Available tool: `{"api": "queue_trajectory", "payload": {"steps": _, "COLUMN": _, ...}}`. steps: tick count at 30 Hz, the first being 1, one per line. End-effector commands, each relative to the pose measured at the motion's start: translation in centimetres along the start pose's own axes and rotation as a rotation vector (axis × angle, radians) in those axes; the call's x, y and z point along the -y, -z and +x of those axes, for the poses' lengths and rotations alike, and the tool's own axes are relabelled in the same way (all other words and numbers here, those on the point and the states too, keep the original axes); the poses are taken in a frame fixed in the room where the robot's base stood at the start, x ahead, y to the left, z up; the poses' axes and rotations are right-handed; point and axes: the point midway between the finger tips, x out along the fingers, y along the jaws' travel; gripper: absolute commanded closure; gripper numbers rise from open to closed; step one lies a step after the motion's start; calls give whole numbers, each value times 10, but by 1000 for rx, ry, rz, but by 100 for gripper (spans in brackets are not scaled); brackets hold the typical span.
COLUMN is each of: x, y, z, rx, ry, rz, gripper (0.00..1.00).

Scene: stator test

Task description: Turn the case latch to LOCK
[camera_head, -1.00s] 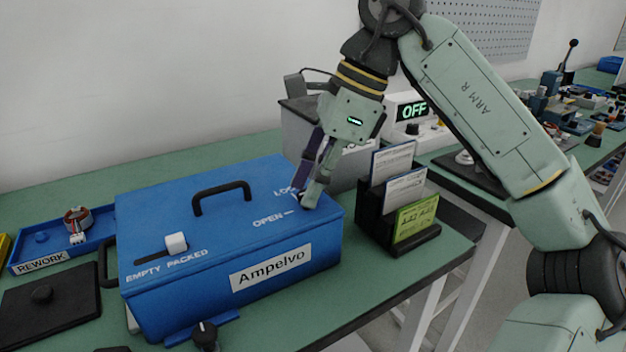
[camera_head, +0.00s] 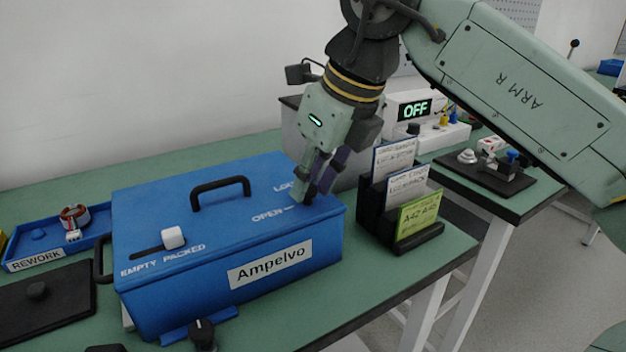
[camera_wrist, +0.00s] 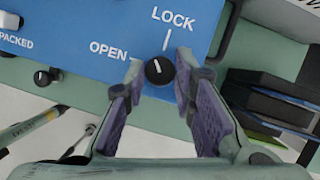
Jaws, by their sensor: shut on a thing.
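The blue case (camera_head: 150,275) marked "Ampelvo" stands on the green bench. Its latch is a round black knob (camera_wrist: 159,71) with a white pointer line, near the lid's right end. In the wrist view the pointer aims almost straight up, slightly left of the LOCK mark (camera_wrist: 167,40) and well past the OPEN mark (camera_wrist: 127,57). My gripper (camera_head: 304,196) comes down on the lid from above. In the wrist view, my gripper (camera_wrist: 160,78) has its two purple-padded fingers on either side of the knob, shut on it. In the head view the fingers hide the knob.
A black handle (camera_head: 220,188) rises from the lid, and a white slider (camera_head: 172,237) sits toward PACKED. A black card holder (camera_head: 404,235) stands close to the right of the case. A device (camera_head: 430,125) reading "OFF" is behind. A blue REWORK tray (camera_head: 50,250) lies left.

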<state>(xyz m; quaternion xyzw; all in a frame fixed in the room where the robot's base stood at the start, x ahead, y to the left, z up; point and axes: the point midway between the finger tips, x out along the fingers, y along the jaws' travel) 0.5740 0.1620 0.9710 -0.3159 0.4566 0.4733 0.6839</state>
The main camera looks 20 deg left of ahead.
Motion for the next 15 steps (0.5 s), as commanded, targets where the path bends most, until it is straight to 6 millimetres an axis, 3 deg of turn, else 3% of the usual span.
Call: {"api": "queue_trajectory", "payload": {"steps": 15, "x": -4, "y": -1, "z": 0, "rx": -3, "ry": 180, "rz": 427, "gripper": 100}}
